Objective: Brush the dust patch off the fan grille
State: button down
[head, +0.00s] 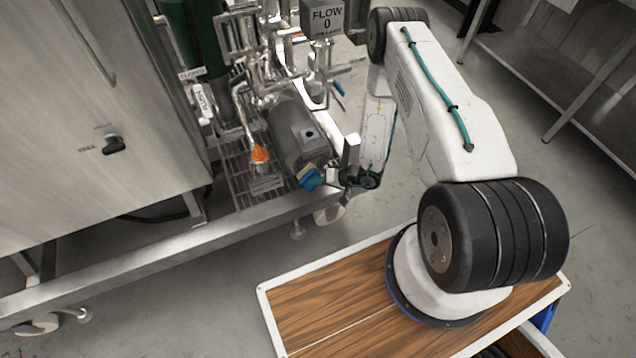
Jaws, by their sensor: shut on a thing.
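The grey motor (292,128) lies on the skid, with its fan end facing the lower right, towards my gripper. The fan grille is seen too edge-on to make out, and I cannot tell the dust patch on it. My gripper (331,178) is shut on a small brush (310,180) with a blue-teal body and a bit of yellow at its edge. The brush is right at the motor's fan end. I cannot tell whether its bristles touch the grille.
Pipes and valves crowd the skid behind the motor, with a flow display box (326,18) above. An orange-topped fitting (259,153) stands left of the motor on the grating. A steel cabinet (90,130) fills the left.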

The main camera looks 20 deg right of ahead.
jog(key=shift+w, duration=1.1)
jog(key=d, duration=0.6)
dwell(0.7)
jog(key=shift+s, duration=0.1)
